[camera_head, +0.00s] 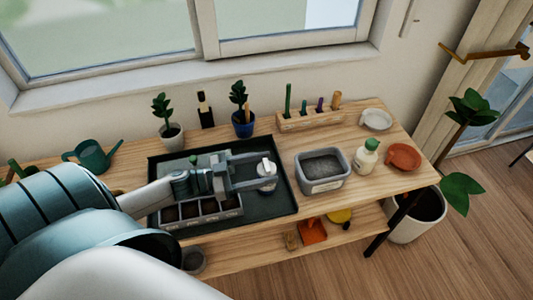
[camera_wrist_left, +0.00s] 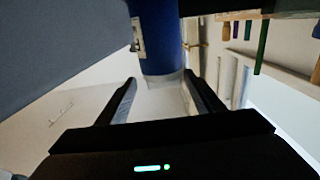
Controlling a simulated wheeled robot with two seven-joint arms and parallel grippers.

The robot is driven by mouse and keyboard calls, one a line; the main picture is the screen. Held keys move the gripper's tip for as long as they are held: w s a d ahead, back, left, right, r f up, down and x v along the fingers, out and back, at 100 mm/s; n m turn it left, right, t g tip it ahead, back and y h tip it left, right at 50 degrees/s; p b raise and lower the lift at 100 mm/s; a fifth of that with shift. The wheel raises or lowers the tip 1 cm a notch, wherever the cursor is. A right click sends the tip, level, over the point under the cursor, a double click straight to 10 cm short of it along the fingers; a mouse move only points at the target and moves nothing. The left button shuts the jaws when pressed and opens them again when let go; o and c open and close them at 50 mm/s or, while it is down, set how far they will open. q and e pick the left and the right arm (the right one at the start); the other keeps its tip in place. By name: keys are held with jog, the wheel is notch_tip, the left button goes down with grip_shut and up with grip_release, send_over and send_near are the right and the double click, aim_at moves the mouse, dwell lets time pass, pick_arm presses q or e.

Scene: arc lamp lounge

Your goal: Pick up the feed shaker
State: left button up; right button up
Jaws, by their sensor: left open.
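The feed shaker, which I take to be the white-topped container (camera_head: 266,169) with a blue body, stands on the dark tray (camera_head: 285,203). In the left wrist view its blue body (camera_wrist_left: 162,40) fills the top middle, with a pale end towards the jaws. My left gripper (camera_head: 272,171) reaches in from the left, open, with one finger on each side of the shaker. In the left wrist view the fingers (camera_wrist_left: 160,95) are apart; whether either touches it I cannot tell. The fingers hide part of the shaker. My right gripper is not in view.
A seedling tray (camera_head: 200,210) lies below my left wrist. A blue pot (camera_head: 243,124) and a wooden tool rack (camera_head: 310,121) stand behind. Terracotta (camera_head: 404,157) and white (camera_head: 376,119) saucers are at the right.

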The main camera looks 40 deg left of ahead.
pick_arm(q)
jog(key=shift+w+d+b, duration=0.3)
jog(key=shift+w+b, duration=0.05)
jog(key=shift+w, duration=0.15)
jog(key=x, duration=0.3)
jog(key=shift+w+a+b, duration=0.1)
jog(key=shift+a+b, duration=0.05)
jog(key=shift+b, duration=0.25)
jog(key=shift+w+d, duration=0.35)
jog(key=shift+w, duration=0.05)
jog(key=shift+c, duration=0.6)
grip_shut()
